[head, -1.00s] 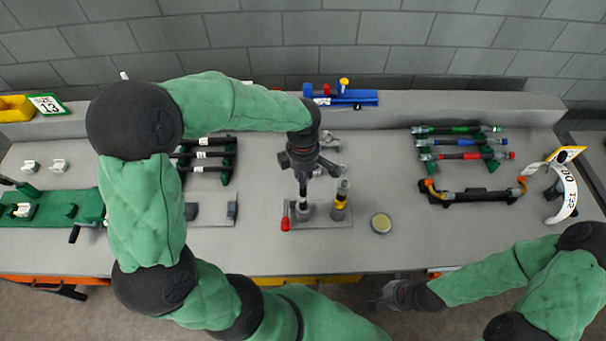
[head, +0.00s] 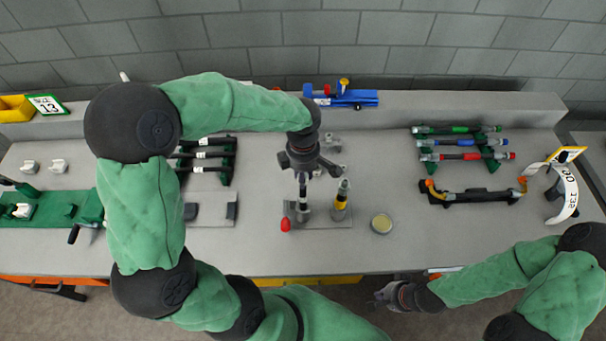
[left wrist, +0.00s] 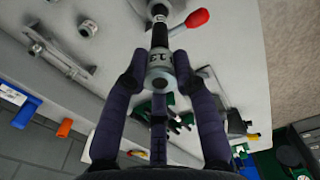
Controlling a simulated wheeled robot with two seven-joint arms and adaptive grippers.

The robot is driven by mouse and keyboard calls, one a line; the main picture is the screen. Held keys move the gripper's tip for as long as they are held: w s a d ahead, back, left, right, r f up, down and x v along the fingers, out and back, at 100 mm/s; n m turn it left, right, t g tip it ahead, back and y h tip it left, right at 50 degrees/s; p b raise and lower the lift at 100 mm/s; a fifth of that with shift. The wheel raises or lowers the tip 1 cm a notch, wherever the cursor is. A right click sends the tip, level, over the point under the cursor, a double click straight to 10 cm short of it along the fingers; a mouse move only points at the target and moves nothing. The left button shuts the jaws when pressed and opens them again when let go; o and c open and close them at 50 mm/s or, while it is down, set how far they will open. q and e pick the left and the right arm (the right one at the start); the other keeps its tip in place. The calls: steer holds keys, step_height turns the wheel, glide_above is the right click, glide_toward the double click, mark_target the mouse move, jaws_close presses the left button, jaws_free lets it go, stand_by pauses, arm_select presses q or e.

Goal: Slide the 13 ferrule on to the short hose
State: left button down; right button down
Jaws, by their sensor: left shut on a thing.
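My left gripper (head: 303,178) points down over the middle of the table. In the left wrist view its two fingers (left wrist: 157,85) are shut on a grey metal ferrule marked 13 (left wrist: 160,70). A short black hose (left wrist: 159,38) with a white band stands upright in a clamp (head: 303,214) with a red-knobbed lever (head: 285,225). The ferrule is in line with the hose and close to its end; I cannot tell how far it is around it. My right gripper (head: 384,297) is empty off the table's front edge; its opening is unclear.
A yellow-banded post (head: 341,204) stands just right of the clamp, with a round tin (head: 381,223) beyond. Black hoses (head: 205,155) lie on a rack to the left. Coloured hoses (head: 465,156) and a white gauge arc (head: 567,190) are at right. A blue tool (head: 345,98) lies on the back ledge.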

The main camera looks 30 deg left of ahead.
arm_select(q)
steer(key=shift+f+b, duration=2)
steer(key=shift+f, duration=0.15)
stand_by(0.4)
steer(key=c, duration=0.9)
jaws_free()
steer(key=shift+r, duration=0.1)
step_height(320, 180, up, 12)
